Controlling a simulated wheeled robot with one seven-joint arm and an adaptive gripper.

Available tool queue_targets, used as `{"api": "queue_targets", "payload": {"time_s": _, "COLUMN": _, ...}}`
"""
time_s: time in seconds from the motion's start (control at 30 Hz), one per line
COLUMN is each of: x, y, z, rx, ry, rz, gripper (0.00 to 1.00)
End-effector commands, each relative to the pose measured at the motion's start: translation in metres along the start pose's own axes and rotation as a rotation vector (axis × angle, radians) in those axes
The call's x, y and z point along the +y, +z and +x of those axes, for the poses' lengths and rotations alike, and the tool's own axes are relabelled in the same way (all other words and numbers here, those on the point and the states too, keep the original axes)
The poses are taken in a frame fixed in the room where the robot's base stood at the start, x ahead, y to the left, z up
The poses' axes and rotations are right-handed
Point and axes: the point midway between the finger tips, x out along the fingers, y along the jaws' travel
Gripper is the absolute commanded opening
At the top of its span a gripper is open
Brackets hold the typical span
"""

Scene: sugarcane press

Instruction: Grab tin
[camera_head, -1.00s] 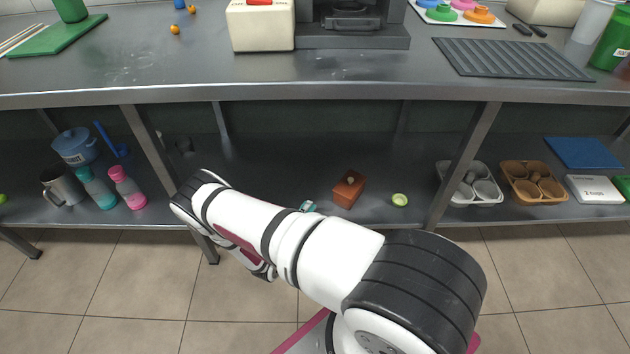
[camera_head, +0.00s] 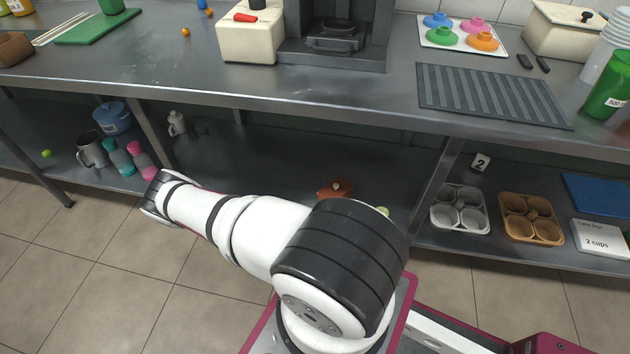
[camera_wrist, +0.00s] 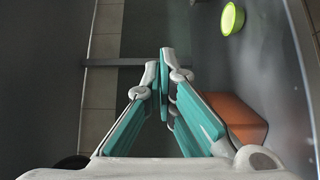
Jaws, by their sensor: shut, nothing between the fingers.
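No thing is clearly marked as the tin. A reddish-brown box (camera_head: 333,187) with a small pale knob is on the lower shelf, partly hidden behind my arm in the head view. In the wrist view, the orange-brown box (camera_wrist: 232,112) is to the right of my gripper's fingers, partly covered by the right one. My gripper (camera_wrist: 165,58) has teal fingers closed together at the tips, with nothing held. It is hidden behind my arm in the head view. A grey metal mug (camera_head: 91,150) stands on the shelf at the left.
A small lime-green bowl (camera_wrist: 232,18) is beyond the box; it barely shows in the head view (camera_head: 383,211). Shelf posts (camera_head: 154,130) and the counter (camera_head: 270,100) bound the bay. Grey (camera_head: 459,208) and brown (camera_head: 531,217) cup trays are at the right.

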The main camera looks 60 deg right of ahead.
Motion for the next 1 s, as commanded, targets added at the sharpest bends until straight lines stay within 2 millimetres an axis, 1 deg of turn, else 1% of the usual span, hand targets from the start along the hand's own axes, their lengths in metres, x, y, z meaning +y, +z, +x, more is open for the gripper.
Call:
{"api": "queue_targets", "payload": {"time_s": 0.13, "x": -0.001, "y": -0.012, "z": 0.004, "rx": -0.004, "ry": -0.001, "rz": 0.004, "gripper": 0.00}}
{"api": "queue_targets", "payload": {"time_s": 0.27, "x": -0.002, "y": -0.033, "z": 0.011, "rx": -0.003, "ry": -0.001, "rz": 0.005, "gripper": 0.00}}
{"api": "queue_targets", "payload": {"time_s": 1.0, "x": -0.003, "y": -0.172, "z": 0.061, "rx": -0.002, "ry": 0.000, "rz": 0.006, "gripper": 0.00}}
